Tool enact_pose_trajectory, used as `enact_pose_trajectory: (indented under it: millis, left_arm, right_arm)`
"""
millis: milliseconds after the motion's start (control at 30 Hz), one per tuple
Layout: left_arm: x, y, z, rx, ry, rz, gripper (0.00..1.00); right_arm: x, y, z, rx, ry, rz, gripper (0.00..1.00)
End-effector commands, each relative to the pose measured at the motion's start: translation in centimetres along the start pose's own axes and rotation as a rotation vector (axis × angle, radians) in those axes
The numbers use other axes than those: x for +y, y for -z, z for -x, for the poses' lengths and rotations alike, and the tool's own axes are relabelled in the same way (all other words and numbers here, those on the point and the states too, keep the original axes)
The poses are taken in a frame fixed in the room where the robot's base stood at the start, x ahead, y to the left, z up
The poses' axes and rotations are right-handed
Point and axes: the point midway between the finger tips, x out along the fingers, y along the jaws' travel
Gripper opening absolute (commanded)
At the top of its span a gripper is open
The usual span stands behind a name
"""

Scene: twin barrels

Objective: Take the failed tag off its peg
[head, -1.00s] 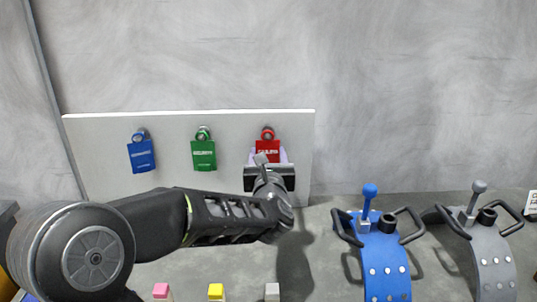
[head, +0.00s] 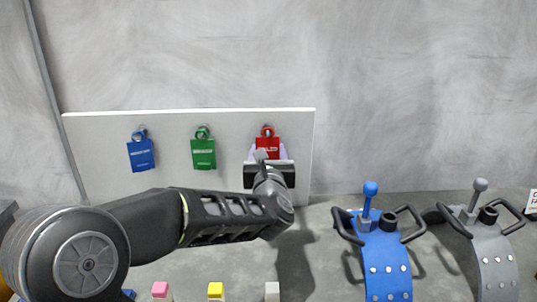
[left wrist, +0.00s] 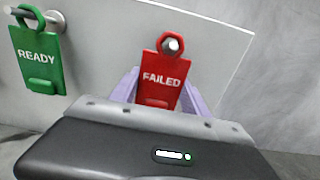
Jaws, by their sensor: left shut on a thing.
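The red failed tag (head: 267,147) is at the right of the grey board (head: 225,160). In the left wrist view the tag (left wrist: 161,80) reads FAILED, and the pale end of its peg (left wrist: 172,45) shows inside its ring. My left gripper (head: 268,155) is shut on the tag's lower part, with lilac fingers on either side in the left wrist view (left wrist: 160,95). The tag's bottom edge is hidden behind the gripper body. My right gripper is not in view.
The green READY tag (head: 203,153) and a blue tag (head: 141,155) hang on pegs to the left. Blue (head: 384,255) and grey (head: 492,255) lever stands are at right.

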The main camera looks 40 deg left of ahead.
Motion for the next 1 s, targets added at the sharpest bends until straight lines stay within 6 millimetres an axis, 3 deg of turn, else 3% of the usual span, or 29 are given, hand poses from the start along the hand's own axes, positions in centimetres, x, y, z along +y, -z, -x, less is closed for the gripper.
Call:
enact_pose_trajectory:
  millis: [433,1000]
  left_arm:
    - [0.0,-0.1,0.3,0.0,0.0,0.001,0.18]
    - [-0.1,-0.7,2.6,-0.001,0.002,0.001,0.18]
  right_arm:
    - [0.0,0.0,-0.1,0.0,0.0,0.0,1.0]
    - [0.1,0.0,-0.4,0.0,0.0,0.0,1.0]
